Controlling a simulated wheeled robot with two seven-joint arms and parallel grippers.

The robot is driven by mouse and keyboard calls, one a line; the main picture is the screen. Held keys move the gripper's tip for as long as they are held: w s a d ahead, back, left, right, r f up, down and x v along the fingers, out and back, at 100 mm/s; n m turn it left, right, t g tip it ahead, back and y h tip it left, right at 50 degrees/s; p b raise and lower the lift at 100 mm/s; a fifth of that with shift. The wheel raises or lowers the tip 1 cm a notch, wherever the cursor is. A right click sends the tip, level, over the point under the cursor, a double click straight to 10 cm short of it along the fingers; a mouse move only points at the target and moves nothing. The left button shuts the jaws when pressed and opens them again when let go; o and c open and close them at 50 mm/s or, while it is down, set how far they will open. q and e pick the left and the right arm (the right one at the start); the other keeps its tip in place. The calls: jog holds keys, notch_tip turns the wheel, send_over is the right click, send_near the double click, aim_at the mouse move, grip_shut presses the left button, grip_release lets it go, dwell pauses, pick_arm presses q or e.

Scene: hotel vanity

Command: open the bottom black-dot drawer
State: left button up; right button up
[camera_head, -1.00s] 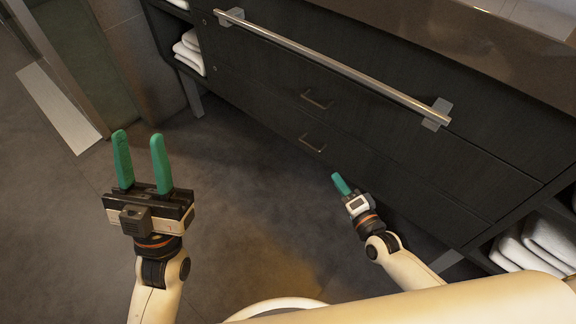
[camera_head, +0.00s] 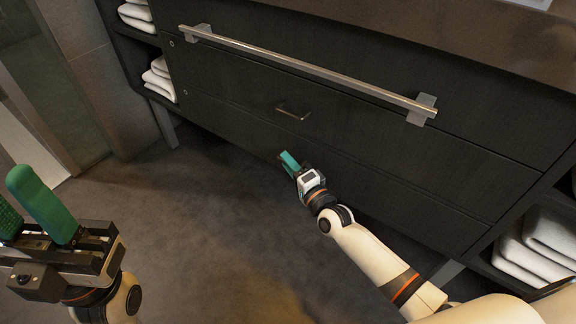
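The dark vanity front has a lower drawer (camera_head: 380,191) below a drawer with a small metal handle (camera_head: 292,112). The lower drawer's own handle is hidden, apparently behind my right gripper. The drawers look shut. My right gripper (camera_head: 287,158) is at the lower drawer's front, below the visible handle; its green fingers overlap there, so I cannot tell whether it is open or touching. My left gripper (camera_head: 12,192) is open and empty at the left edge, far from the drawers. Small round marks (camera_head: 185,92) sit at the drawers' left ends; their colour is unclear.
A long metal towel bar (camera_head: 310,72) runs across the upper front. Open shelves with white towels stand at left (camera_head: 158,82) and right (camera_head: 545,245). A vanity leg (camera_head: 163,125) stands at left. The floor (camera_head: 210,220) in front is clear.

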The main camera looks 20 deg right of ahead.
jog(key=shift+w+a, duration=0.15)
jog(key=shift+w, duration=0.25)
jog(key=shift+c, duration=0.4)
grip_shut()
